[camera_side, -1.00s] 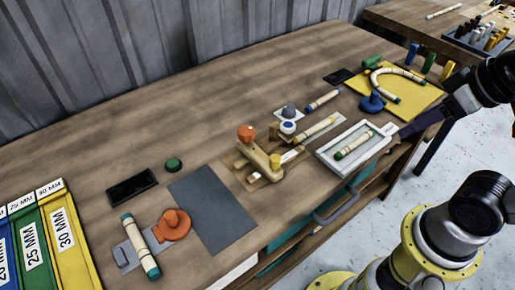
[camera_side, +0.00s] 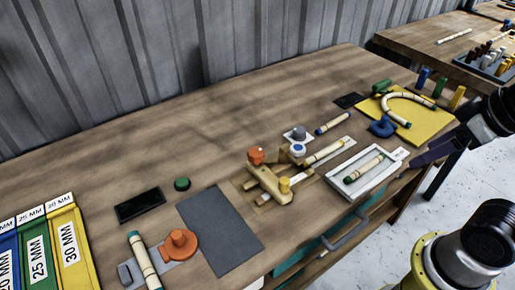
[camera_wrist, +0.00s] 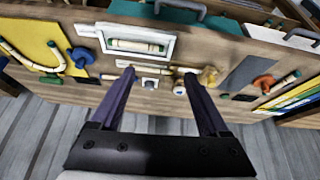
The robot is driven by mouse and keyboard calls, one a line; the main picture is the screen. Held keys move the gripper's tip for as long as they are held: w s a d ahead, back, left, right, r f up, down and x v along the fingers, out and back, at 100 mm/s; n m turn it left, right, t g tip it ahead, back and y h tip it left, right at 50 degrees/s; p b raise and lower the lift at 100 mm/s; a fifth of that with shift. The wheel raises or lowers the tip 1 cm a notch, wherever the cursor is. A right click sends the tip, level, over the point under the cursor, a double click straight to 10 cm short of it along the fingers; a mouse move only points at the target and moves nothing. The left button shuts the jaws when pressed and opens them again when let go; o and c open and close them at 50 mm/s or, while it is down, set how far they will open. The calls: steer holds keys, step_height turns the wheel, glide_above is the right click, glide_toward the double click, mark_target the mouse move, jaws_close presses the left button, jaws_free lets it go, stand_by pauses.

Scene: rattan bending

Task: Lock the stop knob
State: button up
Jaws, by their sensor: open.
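I cannot tell which knob is the stop knob. A grey knob (camera_side: 299,132) and a white knob with a blue top (camera_side: 297,150) are beside the fixture. In the wrist view the fixture (camera_wrist: 208,76) is partly behind the right finger. My gripper (camera_wrist: 158,76) is open and empty, its two dark purple fingers apart. In the side view it is at the right, beyond the white tray.
A white tray (camera_side: 340,183) holds a striped rod (camera_side: 364,168). A yellow board (camera_side: 425,120) with a bent rod and a blue knob (camera_side: 382,127) is behind it. A grey mat (camera_side: 222,230), an orange round holder (camera_side: 180,245) and colored bins (camera_side: 40,250) are at left.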

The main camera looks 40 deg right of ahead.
steer(key=w+r+n, duration=0.4)
steer(key=w+r, duration=0.1)
steer(key=r, duration=0.3)
steer(key=w+a+r+n+g, duration=0.1)
steer(key=w+a+r+n, duration=0.1)
steer(key=w, duration=0.3)
steer(key=w+a+r+n+g, duration=0.1)
steer(key=w+a+r+n, duration=0.15)
steer(key=w, duration=0.25)
steer(key=n+g, duration=0.3)
steer(key=n, duration=0.2)
glide_above(259, 151)
step_height(259, 151, down, 12)
steer(key=shift+m, duration=0.25)
step_height(259, 151, down, 14)
steer(key=shift+a+r, duration=0.1)
steer(key=shift+r, duration=0.15)
jaws_close()
